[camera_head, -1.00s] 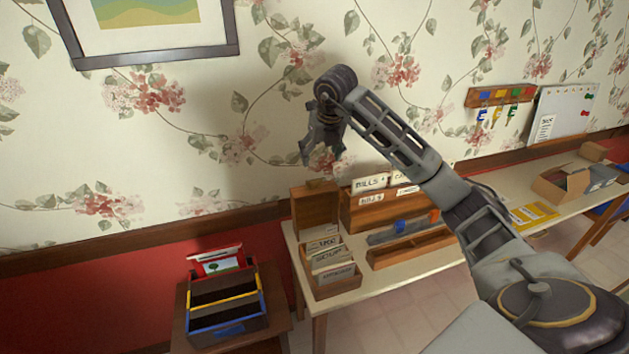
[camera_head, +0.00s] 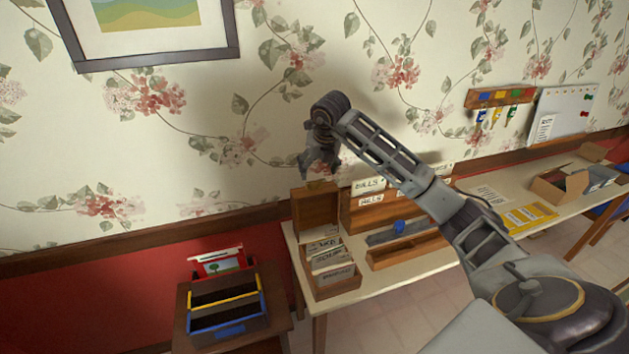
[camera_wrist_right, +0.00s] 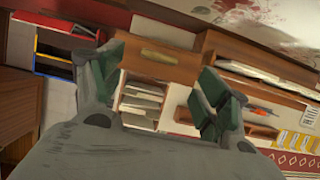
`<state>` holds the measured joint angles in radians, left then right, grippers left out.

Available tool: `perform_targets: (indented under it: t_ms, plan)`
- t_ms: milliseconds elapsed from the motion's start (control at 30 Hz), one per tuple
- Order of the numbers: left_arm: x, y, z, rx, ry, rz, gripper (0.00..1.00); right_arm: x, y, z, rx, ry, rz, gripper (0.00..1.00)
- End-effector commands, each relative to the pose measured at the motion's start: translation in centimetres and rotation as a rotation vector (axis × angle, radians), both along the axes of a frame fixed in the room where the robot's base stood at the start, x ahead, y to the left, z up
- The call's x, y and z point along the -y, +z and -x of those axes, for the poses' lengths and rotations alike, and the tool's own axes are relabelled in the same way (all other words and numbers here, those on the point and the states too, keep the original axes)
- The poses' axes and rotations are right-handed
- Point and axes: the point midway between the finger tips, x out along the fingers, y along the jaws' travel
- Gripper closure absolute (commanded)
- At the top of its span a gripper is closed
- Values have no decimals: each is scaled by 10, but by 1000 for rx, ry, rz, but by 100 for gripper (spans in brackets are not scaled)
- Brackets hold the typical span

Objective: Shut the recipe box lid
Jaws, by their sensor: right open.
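The wooden recipe box (camera_head: 334,287) stands on the table's left end, filled with several tabbed cards. Its lid (camera_head: 315,208) stands open, upright at the back toward the wall. My right gripper (camera_head: 319,172) is open and empty, just above the lid's top edge in the head view. In the right wrist view the lid (camera_wrist_right: 158,68) and the cards (camera_wrist_right: 142,100) show between the spread green-padded fingers (camera_wrist_right: 158,90). I cannot tell whether a finger touches the lid. My left gripper is not in view.
A wooden sorter labelled BILLS (camera_head: 354,213) stands close right of the lid. A low wooden tray (camera_head: 410,250) lies in front of it. A dark bin with coloured edges (camera_head: 227,308) sits on a lower stand at left. The floral wall is close behind.

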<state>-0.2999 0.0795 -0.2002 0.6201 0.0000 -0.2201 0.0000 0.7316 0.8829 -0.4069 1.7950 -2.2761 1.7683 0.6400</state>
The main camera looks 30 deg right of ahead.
Motion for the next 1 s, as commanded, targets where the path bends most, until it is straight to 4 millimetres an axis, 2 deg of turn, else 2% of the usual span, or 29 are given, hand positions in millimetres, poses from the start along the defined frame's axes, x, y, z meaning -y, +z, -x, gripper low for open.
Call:
perform_targets:
  t_ms: [500, 733, 1000]
  plan:
    - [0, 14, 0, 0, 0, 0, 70, 5, -60, -24, -2, 0, -1, 25]
    - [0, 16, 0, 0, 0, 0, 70, 7, -73, -30, 0, 0, -1, 25]
    - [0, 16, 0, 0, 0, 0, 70, 7, -74, -30, 1, 0, -1, 25]
